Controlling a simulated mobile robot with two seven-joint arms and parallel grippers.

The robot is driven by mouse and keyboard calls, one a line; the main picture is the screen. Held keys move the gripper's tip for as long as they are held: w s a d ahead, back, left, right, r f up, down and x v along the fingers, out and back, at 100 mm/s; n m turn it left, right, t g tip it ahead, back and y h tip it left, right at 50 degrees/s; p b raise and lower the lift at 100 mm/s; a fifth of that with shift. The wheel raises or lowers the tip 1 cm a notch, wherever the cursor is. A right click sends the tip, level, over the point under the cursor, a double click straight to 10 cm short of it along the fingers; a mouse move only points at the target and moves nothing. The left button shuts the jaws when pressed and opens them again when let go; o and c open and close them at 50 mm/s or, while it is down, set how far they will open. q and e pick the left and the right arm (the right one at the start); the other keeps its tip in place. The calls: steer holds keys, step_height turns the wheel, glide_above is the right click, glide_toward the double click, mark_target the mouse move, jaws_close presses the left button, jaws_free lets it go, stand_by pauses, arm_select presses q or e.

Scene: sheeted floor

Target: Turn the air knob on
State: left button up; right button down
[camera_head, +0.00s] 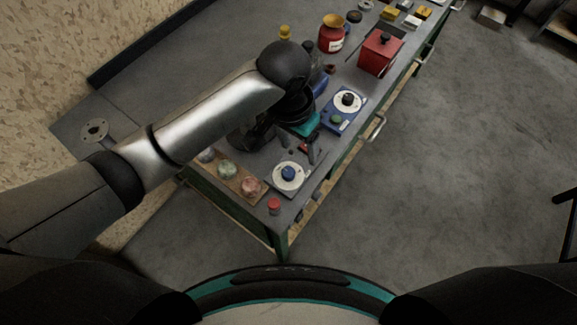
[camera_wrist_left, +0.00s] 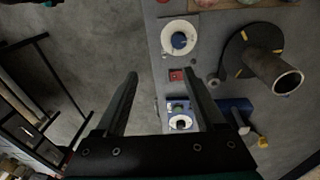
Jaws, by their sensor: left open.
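Two dial knobs are on the grey workbench (camera_head: 245,165). One is a blue knob (camera_head: 289,173) on a white round dial, near the bench's near end; it also shows in the left wrist view (camera_wrist_left: 179,40). The other is a black knob (camera_head: 348,99) on a white dial and blue plate, also in the left wrist view (camera_wrist_left: 181,124). I cannot tell which is the air knob. My left gripper (camera_head: 302,148) is open and empty above the bench, between the two dials. In the wrist view its fingers (camera_wrist_left: 160,74) are spread apart, touching neither knob. My right gripper is not visible.
A small red button (camera_head: 274,203) sits at the near corner. A wooden board (camera_head: 229,177) with round pieces lies left of the blue knob. A red box (camera_head: 379,53) and a red jar (camera_head: 331,33) stand farther back. The floor (camera_head: 460,160) on the right is clear.

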mark_target(288, 172)
arm_select(q)
steer(key=shift+y, duration=0.7)
steer(key=f, duration=0.5)
steer(key=w+a+f+b, duration=0.1)
steer(key=f, duration=0.3)
steer(key=w+a+f+b, duration=0.1)
steer(key=f, duration=0.4)
steer(key=shift+f, duration=0.35)
jaws_close()
